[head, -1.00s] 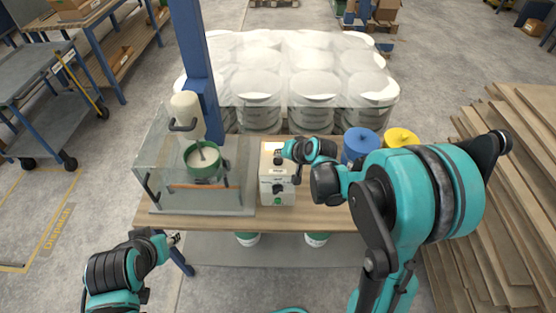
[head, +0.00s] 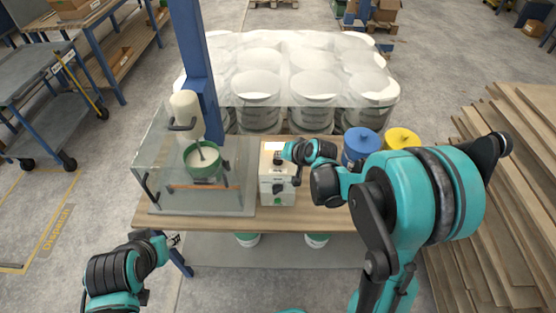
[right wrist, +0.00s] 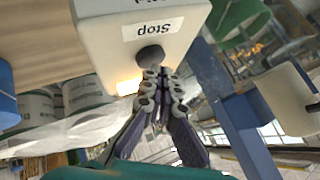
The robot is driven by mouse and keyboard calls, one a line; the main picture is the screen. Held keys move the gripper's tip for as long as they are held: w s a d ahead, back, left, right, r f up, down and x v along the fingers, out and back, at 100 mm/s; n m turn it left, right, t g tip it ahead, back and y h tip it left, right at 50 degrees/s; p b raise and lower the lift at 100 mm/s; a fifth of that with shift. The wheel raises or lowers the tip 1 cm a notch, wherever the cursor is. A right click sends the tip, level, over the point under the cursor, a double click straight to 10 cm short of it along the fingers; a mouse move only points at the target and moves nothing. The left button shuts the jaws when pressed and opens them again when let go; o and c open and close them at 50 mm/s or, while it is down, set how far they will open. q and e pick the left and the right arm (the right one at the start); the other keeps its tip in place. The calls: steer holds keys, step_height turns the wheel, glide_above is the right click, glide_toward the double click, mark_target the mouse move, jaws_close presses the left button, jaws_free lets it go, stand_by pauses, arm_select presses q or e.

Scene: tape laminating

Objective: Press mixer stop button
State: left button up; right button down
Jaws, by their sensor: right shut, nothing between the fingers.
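The mixer's control box (head: 268,185) stands on the workbench, pale, with a dark knob and a green button on its front. In the right wrist view the Stop label (right wrist: 153,28) appears upside down beside a dark round stop button (right wrist: 150,55). My right gripper (head: 280,160) is shut and empty at the box's upper part. Its fingertips show in the right wrist view (right wrist: 158,76) right at the button; whether they press it I cannot tell. The mixer (head: 186,107) is left of the box, over a green bowl (head: 204,171). My left gripper (head: 174,240) is low in front of the bench, its fingers too small to read.
A clear guard (head: 160,180) surrounds the bowl. Blue (head: 361,141) and yellow (head: 401,138) lidded containers stand right of the box, close to my right arm. Wrapped white buckets (head: 315,85) stand behind the bench. A light (right wrist: 128,87) glows beside the button.

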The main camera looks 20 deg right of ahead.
mark_target(279, 161)
steer(key=shift+f+b, duration=0.35)
steer(key=shift+f, duration=0.1)
steer(key=shift+r, duration=0.1)
stand_by(0.5)
steer(key=shift+r+p, duration=0.65)
steer(key=shift+r, duration=0.15)
step_height(279, 161, up, 5)
steer(key=p, duration=0.4)
steer(key=shift+r, duration=0.1)
stand_by(0.5)
